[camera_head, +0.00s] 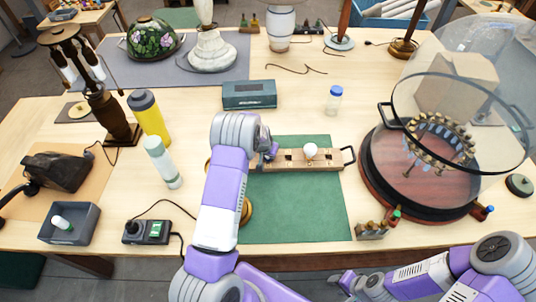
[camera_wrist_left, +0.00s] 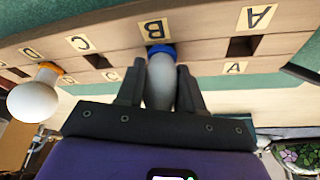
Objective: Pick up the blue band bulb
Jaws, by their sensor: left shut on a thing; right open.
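The blue band bulb (camera_wrist_left: 161,80) has a pale grey body and a blue band by its base. My left gripper (camera_wrist_left: 160,72) is shut around its body in the left wrist view. The bulb's base end points at the slot by the label B on the wooden rack (camera_head: 290,165); whether it is in the slot or just clear, I cannot tell. In the head view my left arm hides most of that bulb. A second, white bulb (camera_head: 310,151) stands in the rack; in the wrist view its band is orange-yellow. My right gripper (camera_head: 342,283) is open and empty at the bottom edge.
The rack lies on a green mat (camera_head: 300,215). A grey tray (camera_head: 88,224) and tall bottles stand left. The mat's front is clear.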

